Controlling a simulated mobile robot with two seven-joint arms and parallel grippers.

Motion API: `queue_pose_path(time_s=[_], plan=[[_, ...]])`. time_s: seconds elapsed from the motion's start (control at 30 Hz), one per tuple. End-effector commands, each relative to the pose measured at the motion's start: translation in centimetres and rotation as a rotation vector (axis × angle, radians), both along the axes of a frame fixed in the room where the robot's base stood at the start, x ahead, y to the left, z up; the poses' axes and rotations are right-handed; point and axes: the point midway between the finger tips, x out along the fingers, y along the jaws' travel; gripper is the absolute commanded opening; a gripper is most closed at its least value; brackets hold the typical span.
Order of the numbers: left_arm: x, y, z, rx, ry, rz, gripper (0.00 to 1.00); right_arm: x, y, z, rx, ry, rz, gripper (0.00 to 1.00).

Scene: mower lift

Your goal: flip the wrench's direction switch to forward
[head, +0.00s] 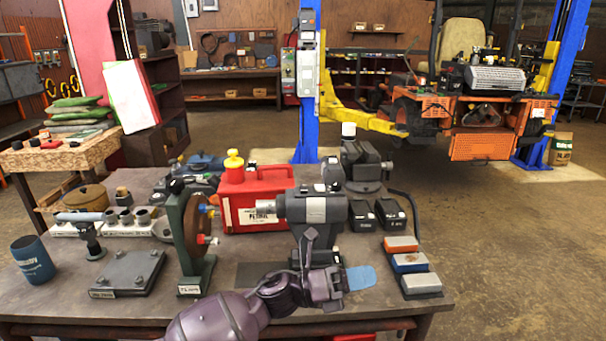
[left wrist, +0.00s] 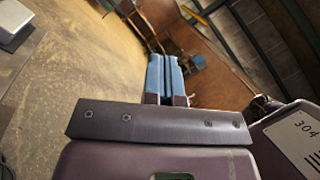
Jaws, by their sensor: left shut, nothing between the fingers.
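The grey impact wrench (head: 330,212) stands on the workbench with its nose pointing left and a pale label on its side. Its lower part is partly hidden behind my left arm. I cannot make out the direction switch. My left gripper (head: 361,278) is in front of and below the wrench body, near the bench front, its blue fingers pointing right. In the left wrist view the two blue fingers of the left gripper (left wrist: 165,76) lie together with nothing between them. My right gripper is not in view.
A red petrol can (head: 245,205) stands behind and left of the wrench. Two black batteries (head: 376,214) and several coloured blocks (head: 409,263) lie to the right. A round wheel on a stand (head: 190,240) is at left. A vise (head: 365,165) stands behind.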

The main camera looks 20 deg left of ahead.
Motion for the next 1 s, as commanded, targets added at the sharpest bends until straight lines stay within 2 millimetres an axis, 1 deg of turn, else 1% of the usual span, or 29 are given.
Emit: queue_pose_path(time_s=[0.03, 0.2, 0.37, 0.47, 0.57, 0.77, 0.87, 1.0], plan=[[0.2, -0.6, 0.8, 0.064, -0.088, -0.038, 0.00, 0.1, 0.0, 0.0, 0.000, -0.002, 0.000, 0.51], [0.5, -2.2, 2.2, 0.276, -0.386, -0.170, 0.00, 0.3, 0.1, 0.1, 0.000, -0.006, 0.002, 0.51], [1.0, -2.7, 3.1, 0.473, -0.658, -0.300, 0.00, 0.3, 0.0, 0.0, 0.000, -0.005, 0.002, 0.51], [1.6, -2.5, 3.5, 0.596, -0.818, -0.384, 0.00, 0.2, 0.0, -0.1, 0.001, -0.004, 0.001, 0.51], [2.5, -2.0, 4.1, 0.718, -0.975, -0.472, 0.00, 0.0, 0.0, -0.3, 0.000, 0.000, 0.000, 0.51], [4.7, 0.3, 5.8, 0.967, -1.253, -0.659, 0.00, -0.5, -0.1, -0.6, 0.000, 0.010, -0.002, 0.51], [6.1, 2.0, 7.0, 1.092, -1.372, -0.759, 0.00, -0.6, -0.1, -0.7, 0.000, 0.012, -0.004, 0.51], [8.1, 4.8, 9.5, 1.271, -1.509, -0.910, 0.00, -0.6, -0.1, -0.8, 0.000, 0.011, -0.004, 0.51]])
